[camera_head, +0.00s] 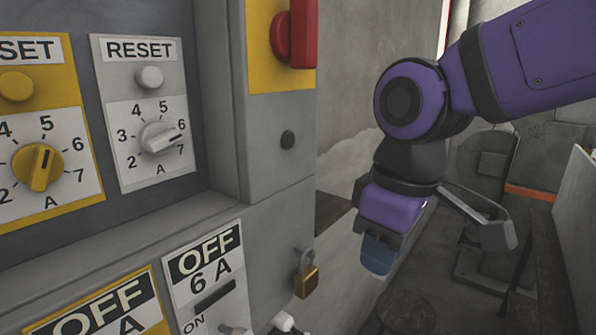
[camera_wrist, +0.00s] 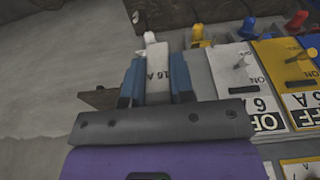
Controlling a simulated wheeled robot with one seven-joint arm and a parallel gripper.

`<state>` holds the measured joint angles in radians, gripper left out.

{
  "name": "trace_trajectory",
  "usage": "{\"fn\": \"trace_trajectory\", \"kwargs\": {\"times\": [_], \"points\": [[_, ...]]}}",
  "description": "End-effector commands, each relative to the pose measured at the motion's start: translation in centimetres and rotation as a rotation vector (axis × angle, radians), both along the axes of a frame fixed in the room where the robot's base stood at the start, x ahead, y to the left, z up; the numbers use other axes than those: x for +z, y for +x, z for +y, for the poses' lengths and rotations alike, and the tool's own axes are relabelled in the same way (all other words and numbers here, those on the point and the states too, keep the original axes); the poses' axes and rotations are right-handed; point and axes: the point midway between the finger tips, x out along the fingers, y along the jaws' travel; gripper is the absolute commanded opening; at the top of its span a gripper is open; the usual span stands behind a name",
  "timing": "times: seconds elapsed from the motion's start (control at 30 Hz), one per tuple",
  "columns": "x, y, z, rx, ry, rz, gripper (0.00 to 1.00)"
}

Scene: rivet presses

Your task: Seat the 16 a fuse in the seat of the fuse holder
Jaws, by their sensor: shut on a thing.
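The fuse does not show clearly there. I cannot make out the seat of the fuse holder in either view.
The grey cabinet (camera_head: 283,210) fills the left, with a brass padlock (camera_head: 307,281) on its side facing my gripper. Its front carries OFF 6 A switch panels (camera_head: 208,270). Red, yellow and blue parts (camera_wrist: 249,28) line the wrist view's upper right. A stool (camera_head: 405,308) stands below.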

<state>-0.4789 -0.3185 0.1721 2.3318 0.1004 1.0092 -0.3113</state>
Motion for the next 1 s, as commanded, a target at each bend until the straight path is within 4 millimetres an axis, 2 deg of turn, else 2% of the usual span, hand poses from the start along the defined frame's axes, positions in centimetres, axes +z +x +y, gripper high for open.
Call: {"fn": "trace_trajectory", "kwargs": {"times": [0.27, 0.57, 0.77, 1.0], "points": [[-0.9, 1.8, 0.1, -0.034, -0.001, 0.002, 0.0], [-2.8, 5.1, 0.2, -0.1, -0.001, 0.004, 0.0], [-5.2, 8.7, -0.1, -0.177, -0.002, 0.005, 0.0], [-10.0, 14.7, -1.7, -0.318, -0.003, 0.006, 0.0]]}}
